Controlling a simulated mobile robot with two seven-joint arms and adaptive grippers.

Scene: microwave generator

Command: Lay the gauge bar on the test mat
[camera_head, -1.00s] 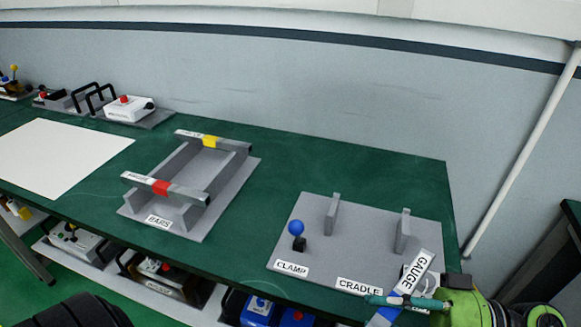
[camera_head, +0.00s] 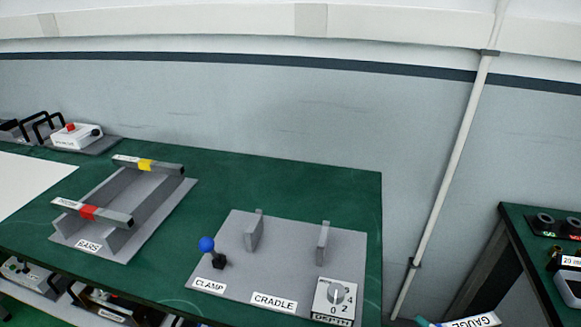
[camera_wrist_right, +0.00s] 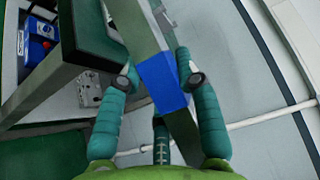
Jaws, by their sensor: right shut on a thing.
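The gauge bar, a grey bar with a blue band (camera_wrist_right: 162,82), is held between the teal fingers of my right gripper (camera_wrist_right: 158,78). The band lies between the fingertips in the right wrist view. In the head view only the bar's white GAUGE label end (camera_head: 474,321) and a teal fingertip (camera_head: 424,322) show at the bottom edge, right of the green table. A flat white sheet (camera_head: 30,190), which looks like the test mat, lies at the left, partly cut off by the frame. My left gripper is not in view.
The empty cradle plate (camera_head: 285,262) has two uprights, a blue-knobbed clamp (camera_head: 207,245) and a depth dial (camera_head: 335,298). A rack (camera_head: 150,205) holds red- and yellow-banded bars. A second table (camera_head: 530,270) stands at the right. A pale pipe (camera_head: 450,150) runs up the wall.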

